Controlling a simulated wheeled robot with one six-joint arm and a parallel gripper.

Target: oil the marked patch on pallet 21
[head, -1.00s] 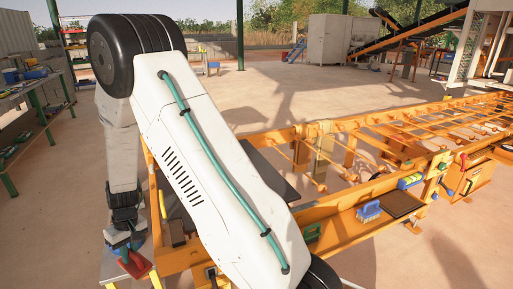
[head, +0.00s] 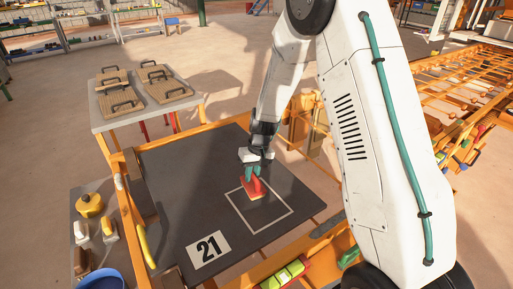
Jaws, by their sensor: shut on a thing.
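Pallet 21 (head: 175,195) is a dark flat board in an orange frame, with a white label reading 21 near its front edge. The marked patch (head: 280,217) is a white square outline on the right half of the board. My gripper (head: 252,174), with teal fingertips, is shut on a red applicator (head: 250,190) with a paler edge along its bottom. The applicator is at the upper left part of the outline, at or just above the surface; I cannot tell whether it touches. I cannot make out any oil on the board.
A table (head: 112,126) with several wooden boards with black handles stands behind. On the left, a grey side table (head: 96,259) holds a yellow container (head: 90,205), brushes and a blue bowl (head: 98,279). A level (head: 286,275) lies on the orange front rail. My arm covers the right.

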